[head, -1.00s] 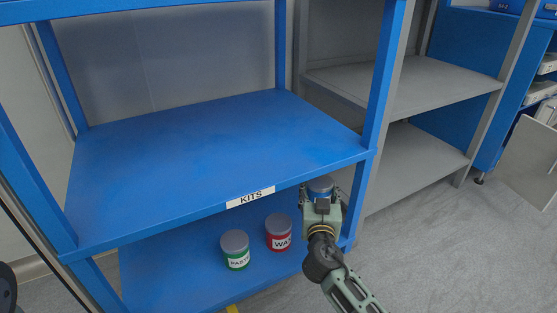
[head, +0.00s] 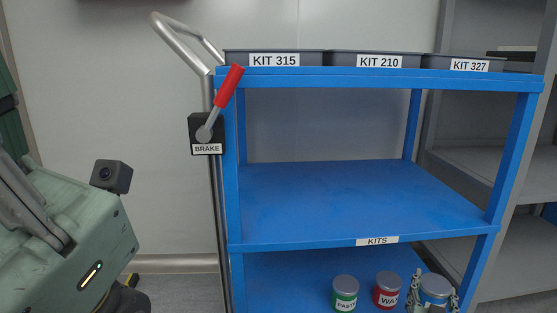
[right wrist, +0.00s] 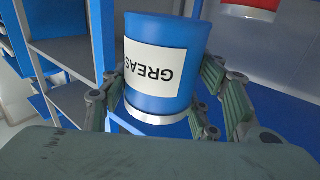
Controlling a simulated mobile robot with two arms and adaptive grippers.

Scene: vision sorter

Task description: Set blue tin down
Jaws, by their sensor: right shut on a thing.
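The blue tin (head: 435,288) has a grey lid and stands upright at the lower right of the head view. My right gripper (head: 432,299) is shut on it, with a finger on each side. In the right wrist view the tin (right wrist: 192,45) appears upside down, with a white label reading "GREAS". The tin is to the right of the red tin (head: 387,293) marked "WA", at about the same height. Its base is cut off in the head view, so I cannot tell whether it touches the shelf.
A green tin (head: 345,299) marked "PASTE" stands left of the red one on the lower blue shelf (head: 285,280). The KITS shelf (head: 340,200) above is empty. The cart's right post (head: 511,160) is close to the blue tin. Grey shelving (head: 515,255) stands behind.

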